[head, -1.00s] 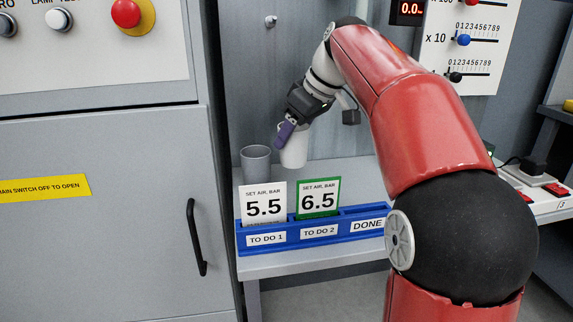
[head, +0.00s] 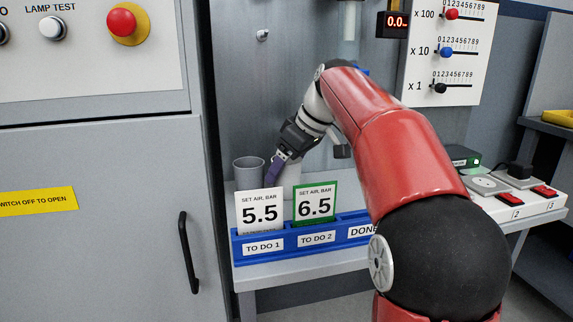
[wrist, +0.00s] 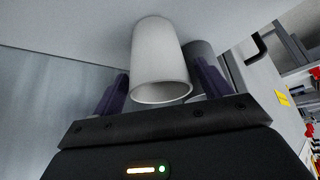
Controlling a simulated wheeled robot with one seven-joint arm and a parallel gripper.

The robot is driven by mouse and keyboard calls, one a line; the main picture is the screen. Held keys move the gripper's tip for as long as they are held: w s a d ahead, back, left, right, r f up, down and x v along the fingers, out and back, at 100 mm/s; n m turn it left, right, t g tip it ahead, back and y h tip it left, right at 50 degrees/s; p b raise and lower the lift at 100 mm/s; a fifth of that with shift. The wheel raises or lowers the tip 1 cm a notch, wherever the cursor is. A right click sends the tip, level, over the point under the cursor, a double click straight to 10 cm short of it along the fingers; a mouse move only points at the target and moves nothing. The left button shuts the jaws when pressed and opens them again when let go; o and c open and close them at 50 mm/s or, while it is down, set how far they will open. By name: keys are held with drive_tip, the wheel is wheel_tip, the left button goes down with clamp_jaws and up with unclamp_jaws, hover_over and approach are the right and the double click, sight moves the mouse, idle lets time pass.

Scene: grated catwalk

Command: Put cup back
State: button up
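A white cup (head: 290,176) is on the bench behind the cards, beside a grey cup (head: 248,171) to its left. The white cup's lower part is hidden by the cards. My gripper (head: 279,170) is low at the white cup, with one purple finger on its left side. In the wrist view the white cup (wrist: 160,62) is between the two fingers of my gripper (wrist: 161,75), its rim toward the camera. The fingers look spread, with narrow gaps beside the cup. The grey cup (wrist: 203,60) shows partly behind it.
A blue rack (head: 290,249) along the bench's front edge holds a 5.5 card (head: 260,210) and a green-edged 6.5 card (head: 316,204); its DONE slot looks empty. A grey cabinet (head: 100,240) stands at left. A slider panel (head: 446,50) and a red-switch box (head: 520,195) are at right.

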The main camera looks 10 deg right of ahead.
drive_tip(key=shift+r, duration=0.25)
drive_tip(key=p+v, duration=0.1)
drive_tip(key=v, duration=0.6)
drive_tip(key=shift+p, duration=0.3)
drive_tip(key=shift+s+d+r, duration=0.1)
drive_tip(key=shift+s+d, duration=0.05)
